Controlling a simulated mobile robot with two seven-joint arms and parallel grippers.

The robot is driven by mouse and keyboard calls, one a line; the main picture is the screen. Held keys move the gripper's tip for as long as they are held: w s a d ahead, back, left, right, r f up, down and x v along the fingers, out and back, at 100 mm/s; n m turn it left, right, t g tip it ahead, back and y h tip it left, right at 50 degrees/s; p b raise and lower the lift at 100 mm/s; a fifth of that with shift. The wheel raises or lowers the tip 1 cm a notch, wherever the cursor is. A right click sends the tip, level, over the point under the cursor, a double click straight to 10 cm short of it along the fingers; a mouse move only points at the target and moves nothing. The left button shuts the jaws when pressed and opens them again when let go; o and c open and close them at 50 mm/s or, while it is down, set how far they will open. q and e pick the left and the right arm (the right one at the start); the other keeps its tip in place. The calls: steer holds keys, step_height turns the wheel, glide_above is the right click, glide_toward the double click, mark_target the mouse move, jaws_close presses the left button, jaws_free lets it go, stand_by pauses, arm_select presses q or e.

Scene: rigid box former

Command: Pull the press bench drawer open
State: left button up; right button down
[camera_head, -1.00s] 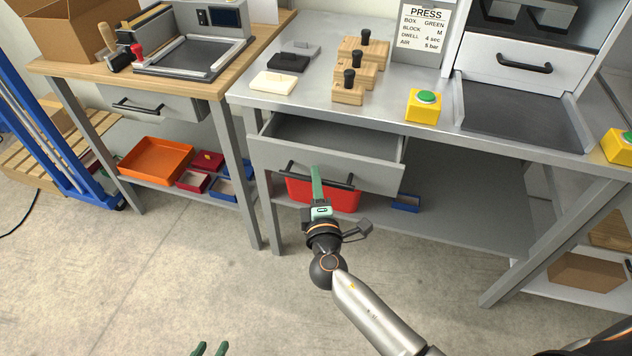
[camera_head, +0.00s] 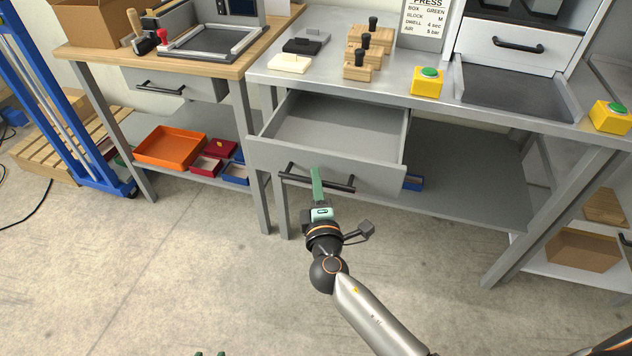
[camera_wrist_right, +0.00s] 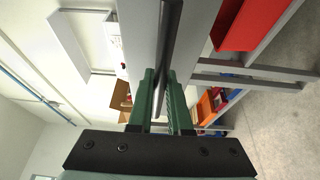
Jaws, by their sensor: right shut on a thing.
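The press bench drawer (camera_head: 370,170) is a grey drawer under the metal bench top, pulled well out, with its empty interior (camera_head: 335,125) showing. Its dark bar handle (camera_head: 335,185) runs across the front. My right gripper (camera_head: 317,178), with green fingers, is shut on the handle near its middle. In the right wrist view the dark handle bar (camera_wrist_right: 168,45) lies between the green fingers (camera_wrist_right: 163,95). Only the green fingertips of my left gripper (camera_head: 209,354) show at the bottom edge of the head view.
The press bench top (camera_head: 390,85) holds wooden blocks with black knobs (camera_head: 357,72) and a yellow box with a green button (camera_head: 427,82). A wooden-topped bench (camera_head: 100,52) stands at the left. The floor in front (camera_head: 190,270) is clear.

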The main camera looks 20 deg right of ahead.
stand_by(0.3)
steer(key=c, duration=0.8)
jaws_free()
steer(key=shift+c, duration=0.2)
